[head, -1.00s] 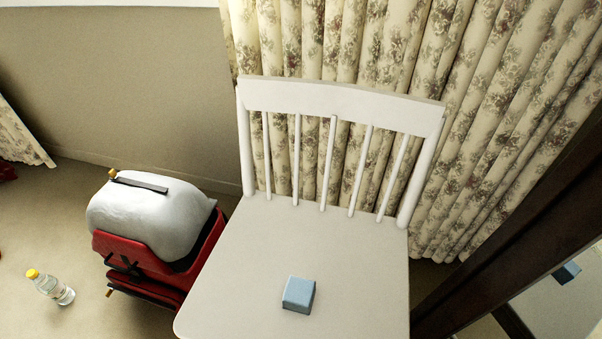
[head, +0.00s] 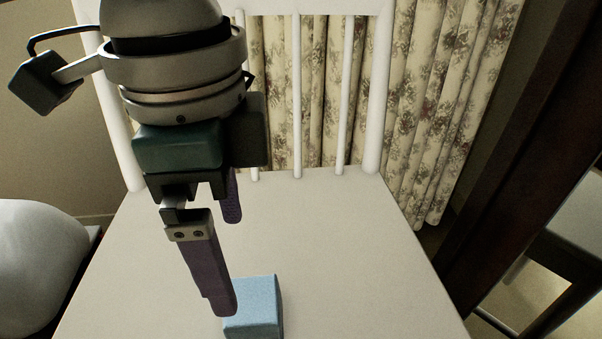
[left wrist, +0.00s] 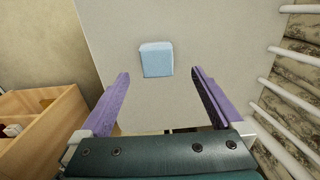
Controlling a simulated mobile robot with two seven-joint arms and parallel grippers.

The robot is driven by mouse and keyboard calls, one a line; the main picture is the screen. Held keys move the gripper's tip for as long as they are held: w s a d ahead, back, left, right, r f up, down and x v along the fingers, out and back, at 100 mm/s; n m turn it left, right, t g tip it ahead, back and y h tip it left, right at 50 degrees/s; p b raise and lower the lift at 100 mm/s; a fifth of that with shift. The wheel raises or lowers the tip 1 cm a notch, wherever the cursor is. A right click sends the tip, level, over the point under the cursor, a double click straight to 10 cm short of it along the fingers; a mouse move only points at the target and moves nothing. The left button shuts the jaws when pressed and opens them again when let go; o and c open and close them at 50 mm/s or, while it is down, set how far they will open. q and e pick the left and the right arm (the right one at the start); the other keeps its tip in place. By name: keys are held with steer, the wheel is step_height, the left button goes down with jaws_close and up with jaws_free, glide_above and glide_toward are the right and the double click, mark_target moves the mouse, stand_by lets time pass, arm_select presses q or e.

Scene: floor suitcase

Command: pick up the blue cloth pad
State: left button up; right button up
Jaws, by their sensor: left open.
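The blue cloth pad (head: 255,306) is a small light-blue block lying on the seat of the white chair (head: 340,260). In the left wrist view the pad (left wrist: 157,59) lies on the seat beyond the fingertips, roughly centred between them. My left gripper (head: 230,262) is open and empty, with purple fingers. In the head view its near finger overlaps the pad's upper left part and hides it. The left wrist view shows the gripper (left wrist: 160,72) with a wide gap between its fingers and the pad apart from them. My right gripper is not in view.
The slatted chair back (head: 297,100) rises behind the gripper, with a floral curtain (head: 440,90) behind it. A dark-framed mirror (head: 500,160) stands at right. A white rounded bundle (head: 40,265) is at left. A wooden box (left wrist: 45,125) shows in the left wrist view.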

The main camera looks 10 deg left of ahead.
mark_target(246, 299)
arm_select(q)
steer(key=f+b, duration=0.1)
steer(key=f, duration=0.1)
steer(key=f+b, duration=0.2)
steer(key=shift+d+f, duration=0.2)
steer(key=shift+f, duration=0.2)
steer(key=f+b, duration=0.5)
steer(key=shift+s+d+f, duration=0.1)
steer(key=shift+s+d, duration=0.1)
steer(key=shift+s, duration=0.05)
steer(key=c, duration=1.4)
step_height(246, 299, up, 20)
steer(key=p, duration=1.3)
steer(key=shift+r, duration=0.2)
